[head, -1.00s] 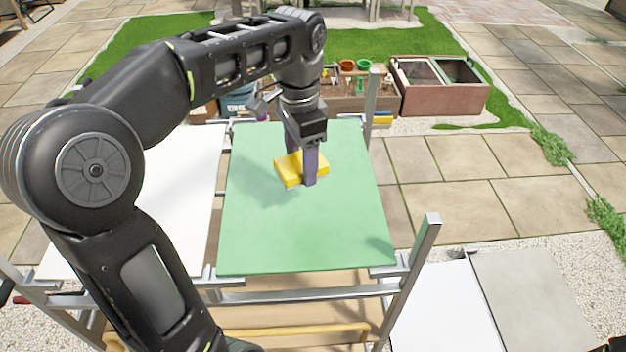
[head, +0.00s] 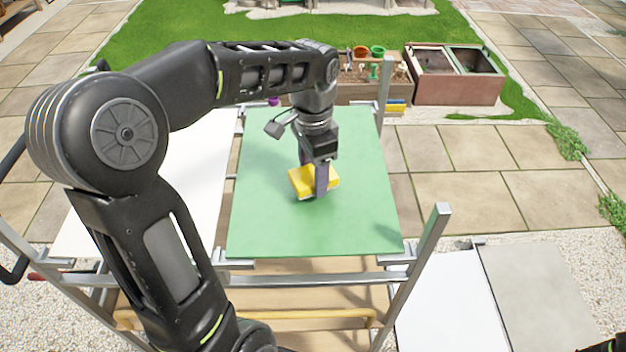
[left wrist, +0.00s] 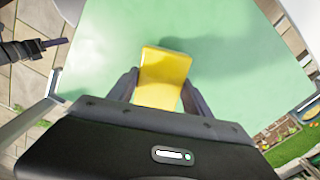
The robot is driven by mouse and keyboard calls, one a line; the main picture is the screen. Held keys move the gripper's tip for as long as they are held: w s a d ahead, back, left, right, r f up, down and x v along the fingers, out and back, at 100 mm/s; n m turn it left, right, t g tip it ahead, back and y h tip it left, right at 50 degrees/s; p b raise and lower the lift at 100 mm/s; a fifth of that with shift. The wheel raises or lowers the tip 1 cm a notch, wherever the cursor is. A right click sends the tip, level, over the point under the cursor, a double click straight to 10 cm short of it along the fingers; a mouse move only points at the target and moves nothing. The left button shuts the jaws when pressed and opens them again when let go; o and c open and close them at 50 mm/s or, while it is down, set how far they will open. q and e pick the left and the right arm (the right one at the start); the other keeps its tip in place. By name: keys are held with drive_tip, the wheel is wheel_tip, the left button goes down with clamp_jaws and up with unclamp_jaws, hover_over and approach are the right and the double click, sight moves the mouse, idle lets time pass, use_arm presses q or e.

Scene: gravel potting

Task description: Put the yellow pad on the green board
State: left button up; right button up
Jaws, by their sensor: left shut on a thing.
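My left gripper (head: 312,178) is shut on the yellow pad (head: 298,181), with one finger on each side of it. The pad is over the middle of the green board (head: 275,225), slightly tilted in the head view. In the left wrist view the yellow pad (left wrist: 165,65) sits between the fingers, with the green board (left wrist: 235,60) behind it and a shadow to its right. I cannot tell whether the pad's underside touches the board. Dark parts at the left edge of the left wrist view look like my right gripper (left wrist: 45,44); its fingers are not clear.
The green board lies on a metal-framed stand with upright posts (head: 425,250). A white panel (head: 205,180) is to its left. White and grey panels (head: 535,295) are at lower right. A brown planter box (head: 455,88) stands behind. The board around the pad is clear.

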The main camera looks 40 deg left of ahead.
sight(313, 174)
use_arm(q)
wheel_tip(313, 174, down, 3)
drive_tip(key=shift+r, duration=0.1)
drive_tip(key=shift+f, duration=0.2)
drive_tip(key=o, duration=1.3)
drive_tip(key=shift+r, duration=0.15)
